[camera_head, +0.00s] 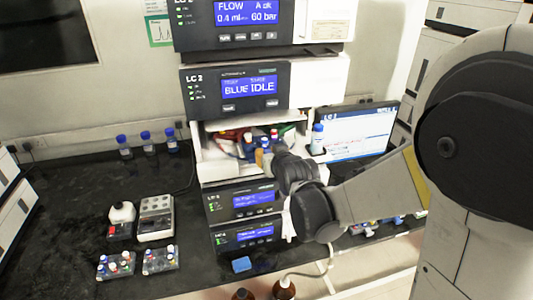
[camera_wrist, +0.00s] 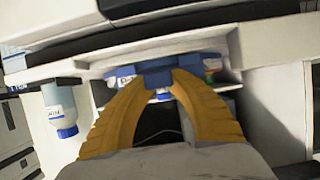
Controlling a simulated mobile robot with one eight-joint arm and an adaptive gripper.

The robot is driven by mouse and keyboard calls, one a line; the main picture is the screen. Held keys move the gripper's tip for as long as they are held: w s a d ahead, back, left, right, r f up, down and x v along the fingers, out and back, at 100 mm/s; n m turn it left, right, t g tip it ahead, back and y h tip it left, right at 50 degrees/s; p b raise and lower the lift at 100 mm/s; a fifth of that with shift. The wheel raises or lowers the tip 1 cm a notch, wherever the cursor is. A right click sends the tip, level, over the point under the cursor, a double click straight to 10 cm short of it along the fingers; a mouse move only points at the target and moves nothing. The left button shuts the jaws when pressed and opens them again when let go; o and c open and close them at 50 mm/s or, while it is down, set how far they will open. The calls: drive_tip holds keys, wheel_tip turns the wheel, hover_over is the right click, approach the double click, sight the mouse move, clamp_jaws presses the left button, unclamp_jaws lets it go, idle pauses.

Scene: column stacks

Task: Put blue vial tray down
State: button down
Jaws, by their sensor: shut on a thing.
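The blue vial tray (camera_wrist: 155,67) is in the wrist view, at the tips of my yellow fingers. My gripper (camera_wrist: 158,80) is shut on its blue front part. The tray is inside the open, white-walled compartment of the LC 2 unit marked BLUE IDLE (camera_head: 236,88). In the head view my gripper (camera_head: 266,158) reaches into that compartment, and the blue tray (camera_head: 249,152) shows only partly beside the fingers. Coloured vial caps show around it. My fingers and wrist hide much of the tray, and I cannot tell whether its underside touches the compartment floor.
Several blue-capped bottles stand at the back left. Two small vial racks (camera_head: 115,265) (camera_head: 160,259) sit on the black bench (camera_head: 60,225). The bench's left part has free room.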

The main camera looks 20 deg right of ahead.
drive_tip(key=c, duration=1.2)
unclamp_jaws()
drive_tip(key=shift+c, duration=0.2)
drive_tip(key=s+r+g+p, duration=0.2)
drive_tip(key=s+g, duration=0.4)
drive_tip(key=s, duration=2.4)
drive_tip(key=shift+r+g, duration=0.2)
drive_tip(key=shift+g, duration=0.1)
drive_tip(key=shift+w, duration=0.1)
